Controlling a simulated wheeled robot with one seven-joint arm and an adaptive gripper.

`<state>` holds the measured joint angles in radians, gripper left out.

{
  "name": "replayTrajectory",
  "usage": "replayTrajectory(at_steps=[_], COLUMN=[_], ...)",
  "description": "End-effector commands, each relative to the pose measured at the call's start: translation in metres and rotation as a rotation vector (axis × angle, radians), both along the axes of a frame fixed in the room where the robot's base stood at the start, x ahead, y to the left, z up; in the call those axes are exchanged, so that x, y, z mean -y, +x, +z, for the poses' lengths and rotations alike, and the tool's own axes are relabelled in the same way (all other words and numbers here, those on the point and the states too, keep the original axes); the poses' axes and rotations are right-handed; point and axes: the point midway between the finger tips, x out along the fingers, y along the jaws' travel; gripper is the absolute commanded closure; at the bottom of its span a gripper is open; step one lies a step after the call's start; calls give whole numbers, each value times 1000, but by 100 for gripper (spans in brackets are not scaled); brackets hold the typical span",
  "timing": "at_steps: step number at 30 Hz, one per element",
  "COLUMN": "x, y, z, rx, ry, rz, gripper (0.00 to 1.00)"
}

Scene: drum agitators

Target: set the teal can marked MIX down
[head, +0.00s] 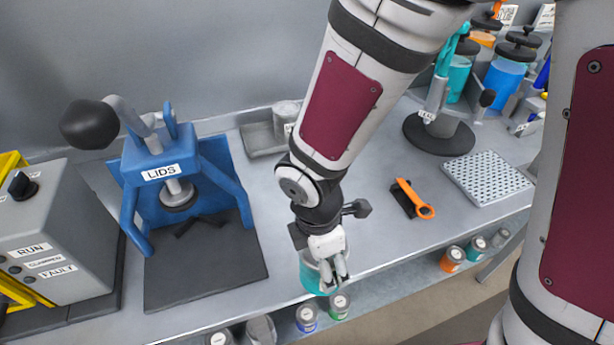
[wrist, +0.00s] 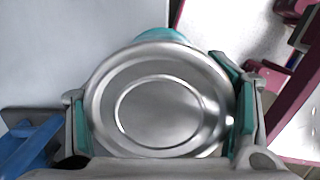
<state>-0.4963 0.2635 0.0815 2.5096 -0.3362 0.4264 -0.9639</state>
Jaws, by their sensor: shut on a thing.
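My gripper (head: 332,272) points down near the bench's front edge and is shut on the teal can (head: 309,273). In the wrist view my gripper's teal-padded fingers (wrist: 160,120) stand on both sides of the can, whose round silver lid (wrist: 157,104) fills the middle. A strip of the teal body (wrist: 163,35) shows beyond the lid. The can looks upright. I cannot see its MIX marking. I cannot tell whether its base touches the bench (head: 385,235).
The blue LIDS press (head: 180,180) with a dark mat (head: 207,265) stands left. An orange-handled tool (head: 413,199) and a perforated plate (head: 487,179) lie right. Several small cans, including an orange one (head: 452,259), sit below the bench edge. Bench between gripper and plate is mostly clear.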

Motion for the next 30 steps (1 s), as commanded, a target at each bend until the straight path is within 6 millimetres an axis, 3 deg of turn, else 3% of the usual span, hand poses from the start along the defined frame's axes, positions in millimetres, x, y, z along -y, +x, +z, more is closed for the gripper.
replayTrajectory(at_steps=[4, 7, 14, 21, 25, 30], x=[1, 5, 37, 93, 117, 133], y=[9, 33, 124, 203, 229, 243], z=[0, -1, -7, -16, -19, -21], rx=[4, 8, 17, 13, 8, 2], ry=[2, 3, 5, 4, 3, 1], rz=[-69, -225, -853, -1477, -1695, -1832], gripper=[71, 71, 72, 72, 72, 72])
